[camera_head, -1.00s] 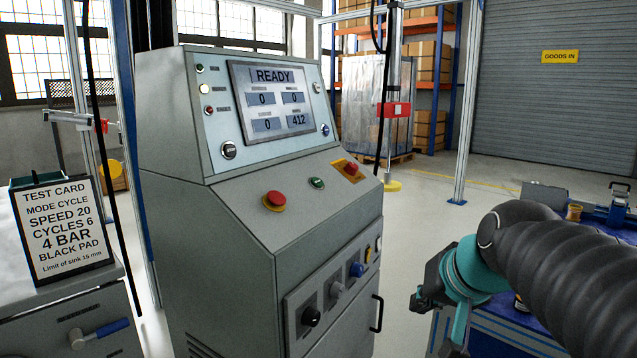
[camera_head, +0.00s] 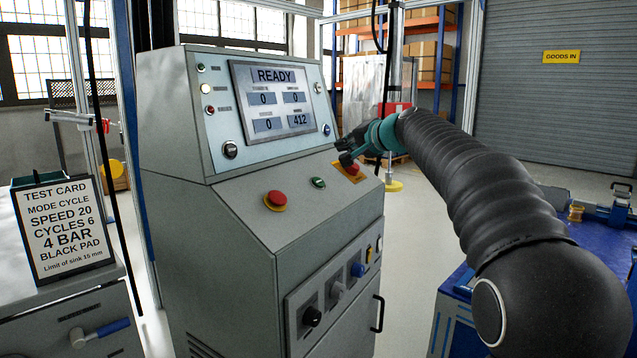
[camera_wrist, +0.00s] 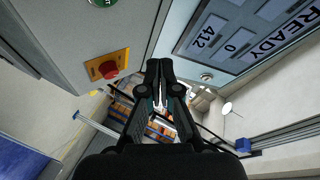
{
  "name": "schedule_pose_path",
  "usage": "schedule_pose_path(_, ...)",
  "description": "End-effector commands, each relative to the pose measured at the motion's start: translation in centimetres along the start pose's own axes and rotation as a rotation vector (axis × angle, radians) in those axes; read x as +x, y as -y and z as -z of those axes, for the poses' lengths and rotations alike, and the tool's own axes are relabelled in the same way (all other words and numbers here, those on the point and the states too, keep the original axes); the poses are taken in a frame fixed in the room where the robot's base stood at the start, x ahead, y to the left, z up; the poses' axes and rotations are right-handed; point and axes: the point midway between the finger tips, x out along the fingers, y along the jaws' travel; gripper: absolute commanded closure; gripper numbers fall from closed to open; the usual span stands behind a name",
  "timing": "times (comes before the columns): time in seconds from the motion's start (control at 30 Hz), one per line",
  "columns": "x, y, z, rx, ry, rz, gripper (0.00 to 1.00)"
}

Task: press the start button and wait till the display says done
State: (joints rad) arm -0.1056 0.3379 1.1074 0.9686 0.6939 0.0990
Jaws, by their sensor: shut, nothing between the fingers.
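The grey console (camera_head: 255,215) stands in the middle of the head view. Its display (camera_head: 274,100) reads READY, with zeros and 412; part of it also shows in the wrist view (camera_wrist: 238,38), turned. A green button (camera_head: 318,182) sits on the sloping panel, its label too small to read, and a green button edge shows at the top of the wrist view (camera_wrist: 103,2). My gripper (camera_head: 343,150) is shut and empty, above the panel's right end, to the right of and above the green button. In the wrist view, its fingertips (camera_wrist: 160,66) are together.
A red mushroom button (camera_head: 275,200) sits left of the green one. A red button on a yellow plate (camera_wrist: 107,68) is close to my gripper. The test card (camera_head: 63,228) stands on the left bench. A blue table (camera_head: 600,255) is at right, behind my arm.

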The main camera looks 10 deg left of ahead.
Motion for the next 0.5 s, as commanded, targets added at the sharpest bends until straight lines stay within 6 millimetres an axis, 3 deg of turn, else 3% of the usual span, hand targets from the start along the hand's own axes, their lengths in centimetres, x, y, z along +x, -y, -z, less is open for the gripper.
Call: schedule_pose_path(0.5, 0.44, -0.35, -0.37, 0.0, 0.001, 0.0, 1.0)
